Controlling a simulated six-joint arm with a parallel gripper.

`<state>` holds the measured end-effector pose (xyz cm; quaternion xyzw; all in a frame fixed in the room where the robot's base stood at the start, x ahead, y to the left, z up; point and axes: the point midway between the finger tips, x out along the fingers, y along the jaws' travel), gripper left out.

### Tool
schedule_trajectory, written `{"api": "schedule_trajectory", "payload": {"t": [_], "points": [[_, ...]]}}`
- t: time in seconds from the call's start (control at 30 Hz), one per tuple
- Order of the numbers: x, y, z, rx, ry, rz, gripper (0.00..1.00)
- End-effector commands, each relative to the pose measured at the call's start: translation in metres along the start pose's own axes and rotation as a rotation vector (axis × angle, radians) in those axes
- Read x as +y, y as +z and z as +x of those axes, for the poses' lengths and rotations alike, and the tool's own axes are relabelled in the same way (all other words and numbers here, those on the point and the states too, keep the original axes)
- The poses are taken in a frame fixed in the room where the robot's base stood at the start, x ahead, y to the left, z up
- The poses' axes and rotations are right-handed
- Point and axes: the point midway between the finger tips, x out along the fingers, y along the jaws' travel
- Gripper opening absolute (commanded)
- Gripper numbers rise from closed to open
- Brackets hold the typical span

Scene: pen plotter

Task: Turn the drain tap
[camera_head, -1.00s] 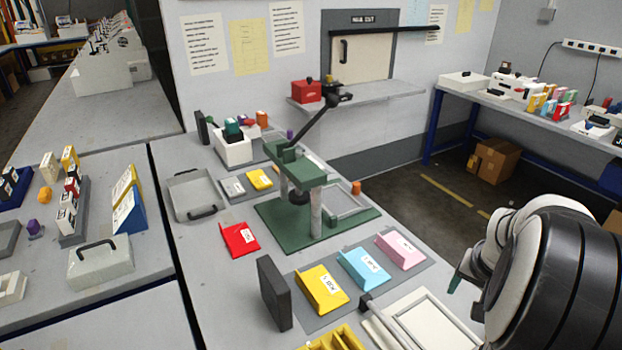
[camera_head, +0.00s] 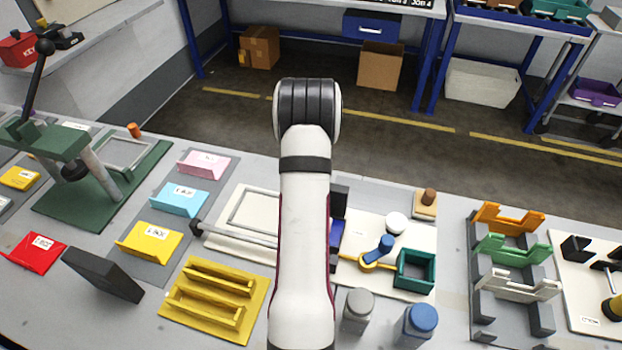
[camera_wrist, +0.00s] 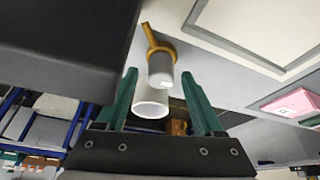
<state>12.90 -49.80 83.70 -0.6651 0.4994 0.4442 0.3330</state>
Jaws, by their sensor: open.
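The likely tap fitting (camera_head: 372,262), a yellow ring with a short arm, sits beside a blue tilted cylinder (camera_head: 382,244) on a cream base plate to the right of my arm. In the wrist view a yellow ring (camera_wrist: 150,42) with a pale grey cylinder (camera_wrist: 160,70) shows ahead of my fingers, and a hollow white cylinder (camera_wrist: 151,104) lies beyond; I cannot tell which part is the tap's handle. My gripper (camera_wrist: 159,72) is open, its two green fingers spread apart with nothing seen held.
A green square tray (camera_head: 430,271) stands right of the fitting, a white round cap (camera_head: 396,222) behind. A grey-capped jar (camera_head: 358,312) and a blue-capped jar (camera_head: 419,322) stand in front. A dark block (camera_wrist: 50,50) fills the wrist view's upper left. Coloured racks (camera_head: 508,253) stand right.

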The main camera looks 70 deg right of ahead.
Motion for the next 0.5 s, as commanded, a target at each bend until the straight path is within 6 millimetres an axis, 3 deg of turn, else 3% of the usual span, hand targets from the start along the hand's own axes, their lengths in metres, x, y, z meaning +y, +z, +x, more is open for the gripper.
{"api": "schedule_trajectory", "payload": {"t": [0.33,0.5], "points": [[-0.0002,0.0004,0.0064,-0.001,0.0,0.0,0.69],[-0.0002,0.0004,0.0062,-0.001,0.0,0.0,0.4]]}}
